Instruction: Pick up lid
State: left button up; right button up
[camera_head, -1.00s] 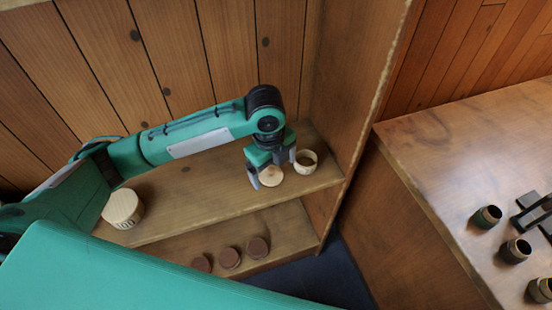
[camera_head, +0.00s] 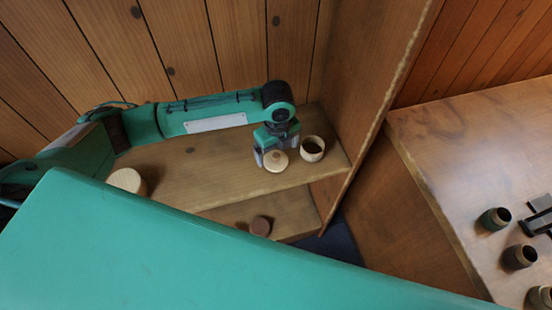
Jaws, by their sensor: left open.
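The lid (camera_head: 276,162) is a pale round wooden disc with a small knob, lying on the upper wooden shelf (camera_head: 205,178). My left gripper (camera_head: 270,155) is right at the lid, pointing down, with its jaws open. One finger shows at the lid's left edge; the other is partly hidden, so I cannot tell whether the fingers touch the lid. A pale open cup (camera_head: 312,149) stands on the shelf just right of the gripper. My right gripper does not show.
A pale round container (camera_head: 127,181) stands at the shelf's left. A dark brown round piece (camera_head: 260,226) sits on the lower shelf. The cabinet's side wall is close on the right. A table (camera_head: 440,150) at the right holds dark cups (camera_head: 495,218) and a black rack (camera_head: 538,216).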

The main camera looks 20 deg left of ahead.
aim_at(276, 155)
pick_arm(q)
jog(key=f, duration=0.3)
jog(key=shift+a+f+p, duration=0.25)
jog(key=shift+f+p, duration=0.1)
jog(key=shift+f, duration=0.25)
jog(key=c, duration=1)
jog(key=shift+c, duration=0.4)
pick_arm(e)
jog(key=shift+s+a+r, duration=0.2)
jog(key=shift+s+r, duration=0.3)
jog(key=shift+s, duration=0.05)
pick_arm(q)
jog(key=shift+r, duration=0.1)
